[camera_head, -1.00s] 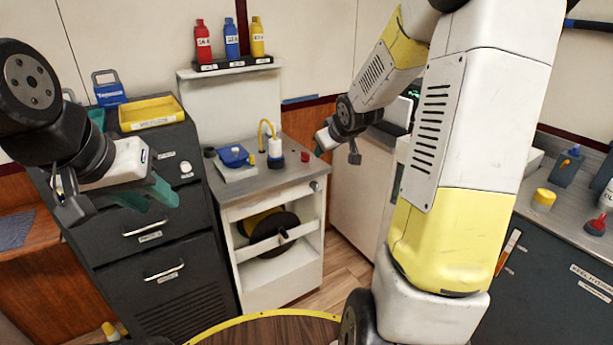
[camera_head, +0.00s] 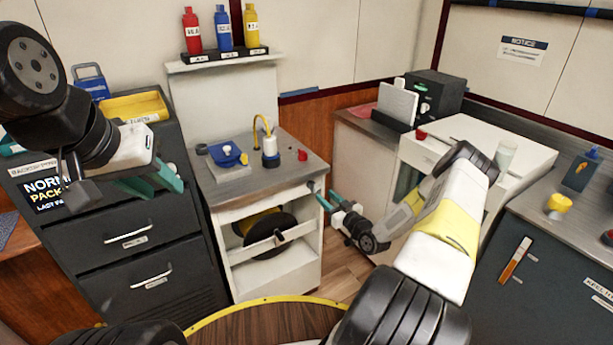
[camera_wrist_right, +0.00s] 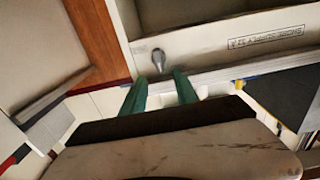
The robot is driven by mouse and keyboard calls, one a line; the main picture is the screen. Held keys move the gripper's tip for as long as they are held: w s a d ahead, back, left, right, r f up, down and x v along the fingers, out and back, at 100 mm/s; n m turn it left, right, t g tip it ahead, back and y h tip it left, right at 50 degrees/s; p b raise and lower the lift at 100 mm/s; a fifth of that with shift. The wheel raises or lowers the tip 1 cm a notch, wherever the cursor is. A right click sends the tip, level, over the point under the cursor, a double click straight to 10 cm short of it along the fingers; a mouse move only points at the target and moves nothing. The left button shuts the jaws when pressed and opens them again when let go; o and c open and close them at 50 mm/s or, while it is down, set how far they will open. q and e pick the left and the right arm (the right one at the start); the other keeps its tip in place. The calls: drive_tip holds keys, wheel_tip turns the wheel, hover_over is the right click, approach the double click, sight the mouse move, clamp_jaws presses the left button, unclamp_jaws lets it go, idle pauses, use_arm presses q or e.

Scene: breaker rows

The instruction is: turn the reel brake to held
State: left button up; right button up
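A white cabinet (camera_head: 214,225) stands in the middle of the head view, with a dark reel (camera_head: 270,237) and its yellow hub in its open bay. A small dark lever-like piece (camera_head: 279,235) shows on the light bar across the reel. In the right wrist view a small grey knob (camera_wrist_right: 158,58) sits on a pale panel just beyond my right fingertips. My right gripper (camera_head: 325,196) is open and empty at the cabinet's upper right front corner; it also shows in the wrist view (camera_wrist_right: 160,82). My left gripper (camera_head: 155,183) is open and empty before the dark drawers.
The cabinet top carries a blue device (camera_head: 227,154), a white canister (camera_head: 270,147) and a red knob (camera_head: 302,155). Dark drawers (camera_head: 130,240) stand left, a white unit (camera_head: 460,150) right. A round wooden surface (camera_head: 265,325) lies in front. Some floor shows between.

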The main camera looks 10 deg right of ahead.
sight(315, 186)
drive_tip(key=x, duration=0.7)
drive_tip(key=shift+w+a, duration=0.1)
drive_tip(key=shift+w, duration=0.25)
clamp_jaws()
